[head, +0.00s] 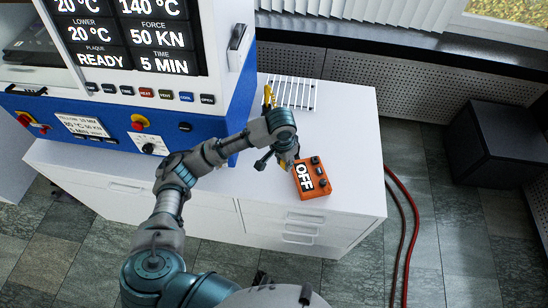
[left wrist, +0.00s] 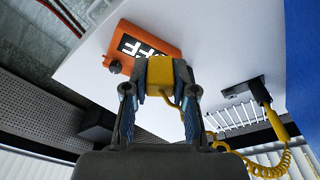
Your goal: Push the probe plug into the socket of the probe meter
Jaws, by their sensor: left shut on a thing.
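The probe meter (head: 312,177) is an orange box on the white cabinet, with a display reading OFF and dark knobs. It also shows in the left wrist view (left wrist: 165,38), beyond the gripper. My left gripper (left wrist: 166,92) is shut on the yellow probe plug (left wrist: 168,70), whose yellow cable trails from it. The plug's front end is against or just short of the meter's near side in that view; I cannot tell whether it touches. The socket is hidden behind the plug. In the head view, my left gripper (head: 285,163) is at the meter's left edge. My right gripper is not in view.
The blue and white press (head: 135,60) stands at the left. A white slotted rack (head: 293,92) lies behind the meter. A coiled yellow cable (left wrist: 268,168) hangs near a black holder (left wrist: 243,92). The white cabinet top (head: 350,125) is clear right of the rack.

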